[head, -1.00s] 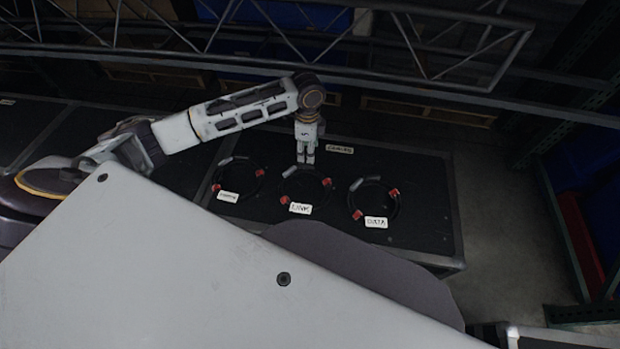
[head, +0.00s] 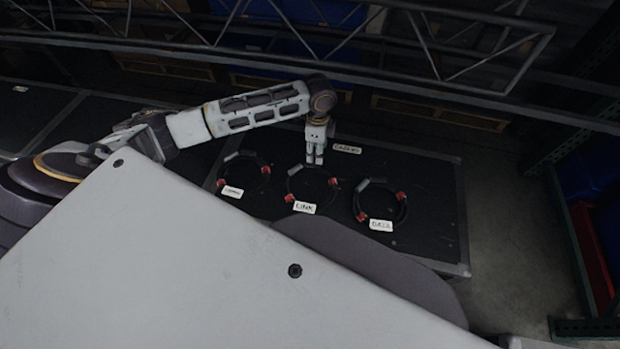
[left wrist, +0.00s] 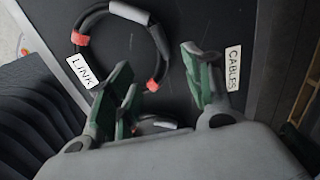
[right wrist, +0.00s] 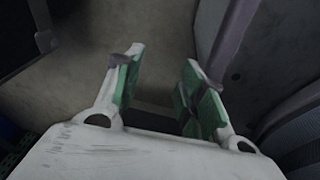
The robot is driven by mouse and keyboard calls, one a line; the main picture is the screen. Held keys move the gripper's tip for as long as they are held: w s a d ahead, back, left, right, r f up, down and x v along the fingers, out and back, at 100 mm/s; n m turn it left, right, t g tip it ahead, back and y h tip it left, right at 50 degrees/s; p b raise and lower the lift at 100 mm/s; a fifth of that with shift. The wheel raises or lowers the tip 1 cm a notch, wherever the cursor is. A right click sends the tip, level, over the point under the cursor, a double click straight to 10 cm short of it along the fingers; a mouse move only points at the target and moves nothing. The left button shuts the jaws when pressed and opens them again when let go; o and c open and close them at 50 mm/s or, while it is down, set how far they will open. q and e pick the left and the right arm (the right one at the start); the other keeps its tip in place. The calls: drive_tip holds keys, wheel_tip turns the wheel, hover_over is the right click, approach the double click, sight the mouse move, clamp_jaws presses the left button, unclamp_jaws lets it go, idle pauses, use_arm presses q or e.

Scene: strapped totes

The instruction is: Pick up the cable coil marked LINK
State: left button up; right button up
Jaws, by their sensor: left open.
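The LINK coil (head: 289,198) is a black cable ring with red ties and a white label reading LINK. It lies flat on a black case top, the middle of several coils; it also shows in the left wrist view (left wrist: 152,85). My left gripper (head: 315,160) points down over the coil's far edge, open and empty. In the left wrist view, its open jaws (left wrist: 160,88) are beside the coil rather than around its cable. Part of another coil shows between the fingers. My right gripper (right wrist: 163,62) is open and empty, away from the coils, over bare floor.
A coil with an unclear label (head: 232,191) lies left of LINK, and the DATA coil (head: 381,225) lies right. A CABLES label (head: 347,148) is on the case (head: 430,210) behind them. A metal truss (head: 470,85) crosses above the far side. Shelving stands at right.

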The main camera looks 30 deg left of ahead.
use_arm(q)
hover_over(316, 166)
wheel_tip(316, 166, down, 5)
drive_tip(key=shift+r+b, duration=0.15)
drive_tip(key=shift+b, duration=0.2)
drive_tip(key=shift+f, duration=0.55)
use_arm(e)
drive_tip(key=shift+w+a+r, duration=0.15)
drive_tip(key=shift+w+a, duration=0.15)
drive_tip(key=shift+w, duration=0.3)
drive_tip(key=shift+w+a+r, duration=0.15)
drive_tip(key=shift+w+a, duration=0.15)
drive_tip(key=shift+w, duration=0.25)
drive_tip(key=shift+s+f, duration=0.1)
drive_tip(key=shift+s, duration=0.05)
